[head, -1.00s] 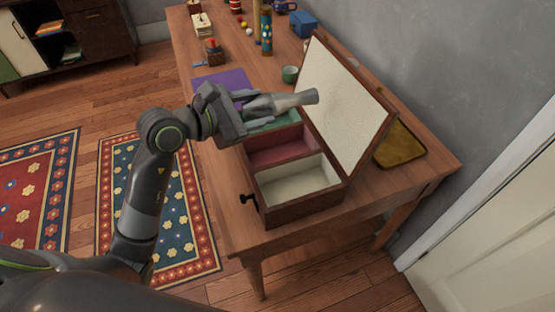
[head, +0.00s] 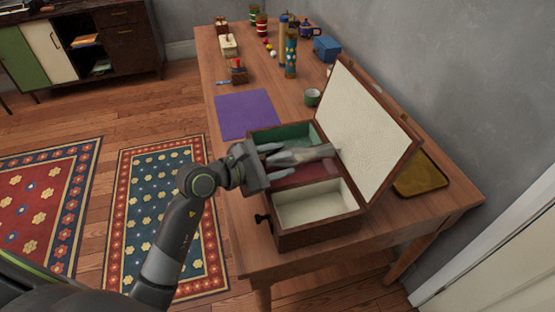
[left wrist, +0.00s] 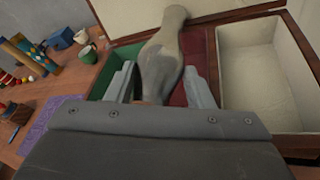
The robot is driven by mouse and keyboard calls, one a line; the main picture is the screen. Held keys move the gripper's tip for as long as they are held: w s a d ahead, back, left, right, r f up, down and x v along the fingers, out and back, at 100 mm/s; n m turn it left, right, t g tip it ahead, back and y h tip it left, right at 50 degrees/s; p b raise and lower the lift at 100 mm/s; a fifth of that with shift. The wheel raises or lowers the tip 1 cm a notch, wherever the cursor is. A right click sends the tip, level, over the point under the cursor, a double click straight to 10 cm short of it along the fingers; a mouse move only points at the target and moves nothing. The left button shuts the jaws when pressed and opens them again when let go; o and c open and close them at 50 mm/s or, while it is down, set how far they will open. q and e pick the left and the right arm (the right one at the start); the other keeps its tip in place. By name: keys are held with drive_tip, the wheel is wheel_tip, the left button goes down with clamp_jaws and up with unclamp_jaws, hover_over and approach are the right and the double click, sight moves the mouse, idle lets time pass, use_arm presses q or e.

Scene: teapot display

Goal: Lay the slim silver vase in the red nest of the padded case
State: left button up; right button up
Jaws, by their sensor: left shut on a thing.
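The slim silver vase (head: 308,153) lies on its side in my left gripper (head: 278,160), its length pointing across the case towards the open lid. In the left wrist view the vase (left wrist: 163,58) sits between the two fingers, which are shut on it. It is over the red nest (head: 303,175) and near the divider with the green nest (head: 292,134). I cannot tell whether it touches the padding. The padded case (head: 318,237) is wooden and open, with green, red and cream nests. My right gripper is not in view.
The case's lid (head: 360,125) stands open on the right. The cream nest (head: 312,206) is empty. A purple mat (head: 246,115), a green cup (head: 312,97), a blue box (head: 327,48) and a patterned cylinder (head: 291,55) are farther back. A mustard-coloured tray (head: 420,177) lies behind the lid.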

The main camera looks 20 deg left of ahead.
use_arm(q)
drive_tip(key=shift+f+b, duration=0.55)
drive_tip(key=shift+f, duration=0.05)
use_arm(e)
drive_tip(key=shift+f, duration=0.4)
use_arm(q)
drive_tip(key=o, duration=1.5)
drive_tip(key=shift+c, duration=0.2)
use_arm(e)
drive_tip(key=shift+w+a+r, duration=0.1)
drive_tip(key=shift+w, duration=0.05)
use_arm(q)
drive_tip(key=shift+r+p, duration=0.55)
drive_tip(key=shift+p, duration=0.05)
drive_tip(key=shift+s+a+r, duration=0.15)
drive_tip(key=shift+s+a, duration=0.05)
drive_tip(key=shift+a, duration=0.05)
drive_tip(key=v, duration=1.1)
drive_tip(key=shift+s, duration=0.2)
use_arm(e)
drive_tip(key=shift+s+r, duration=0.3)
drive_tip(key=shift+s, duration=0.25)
use_arm(q)
drive_tip(key=shift+r, duration=0.1)
